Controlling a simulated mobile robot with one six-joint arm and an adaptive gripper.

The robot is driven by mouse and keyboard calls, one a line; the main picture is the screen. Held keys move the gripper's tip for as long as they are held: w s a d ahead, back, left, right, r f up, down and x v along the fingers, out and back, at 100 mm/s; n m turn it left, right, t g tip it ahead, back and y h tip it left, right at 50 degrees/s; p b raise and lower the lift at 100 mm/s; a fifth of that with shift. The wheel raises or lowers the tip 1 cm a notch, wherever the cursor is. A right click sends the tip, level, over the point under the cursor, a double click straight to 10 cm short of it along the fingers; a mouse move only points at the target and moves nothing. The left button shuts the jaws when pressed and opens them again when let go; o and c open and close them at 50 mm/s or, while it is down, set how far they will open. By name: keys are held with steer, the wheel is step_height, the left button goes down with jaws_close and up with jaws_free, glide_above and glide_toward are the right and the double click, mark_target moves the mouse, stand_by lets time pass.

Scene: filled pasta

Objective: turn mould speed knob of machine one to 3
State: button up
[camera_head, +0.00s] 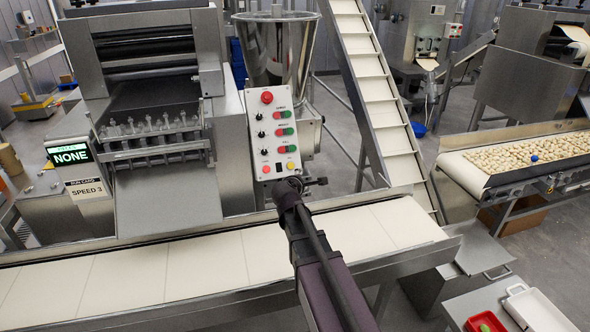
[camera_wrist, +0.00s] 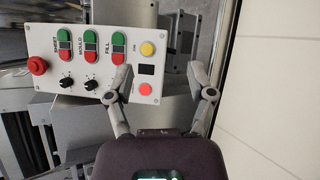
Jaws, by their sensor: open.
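The control panel (camera_head: 287,146) of the machine is a pale upright plate with a red stop button at the top, red and green button pairs, and a column of black knobs. The middle one, in the mould row, is the mould speed knob (camera_head: 262,134). In the wrist view the panel (camera_wrist: 135,42) appears turned, and the mould knob (camera_wrist: 91,85) sits below the "MOULD" label. Its pointer setting is too small to read. My gripper (camera_head: 305,182) is just below the panel in the head view. In the wrist view my gripper (camera_wrist: 160,84) is open and empty; its left finger covers the fill knob's place.
A green-lit display (camera_head: 70,154) reads "NONE", above a card (camera_head: 89,190) reading "SPEED 3". A conveyor belt (camera_head: 160,272) runs below the panel. A steel hopper (camera_head: 277,50) stands behind it, and an inclined conveyor (camera_head: 372,85) rises to its right.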

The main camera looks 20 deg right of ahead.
steer(key=shift+s+d+f+m+g+p, duration=0.1)
steer(key=shift+s+f+m+g, duration=0.35)
steer(key=shift+s+m, duration=0.25)
steer(key=shift+s+f+m+g+p, duration=0.1)
steer(key=shift+s+f+m+g, duration=0.3)
steer(key=shift+s+m, duration=0.3)
steer(key=shift+s+d+f+m+g+p, duration=0.1)
steer(key=shift+s+f+m+g, duration=0.45)
steer(key=shift+s, duration=0.25)
steer(key=shift+r, duration=0.1)
steer(key=s+a+f+m+g+y, duration=0.2)
steer(key=s+a+m+g, duration=0.1)
steer(key=s, duration=0.4)
steer(key=s+a+f+m+g+y+p, duration=0.1)
steer(key=s+a+f+m+g+y, duration=0.1)
steer(key=s+m, duration=0.3)
steer(key=s+a+f+m+g+y+p, duration=0.1)
steer(key=s+a+f+m+g+y, duration=0.1)
steer(key=s, duration=0.7)
steer(key=shift+s+a+m+g+y, duration=0.15)
steer(key=shift+a+m+g+y, duration=0.45)
steer(key=shift+a+m+g, duration=0.4)
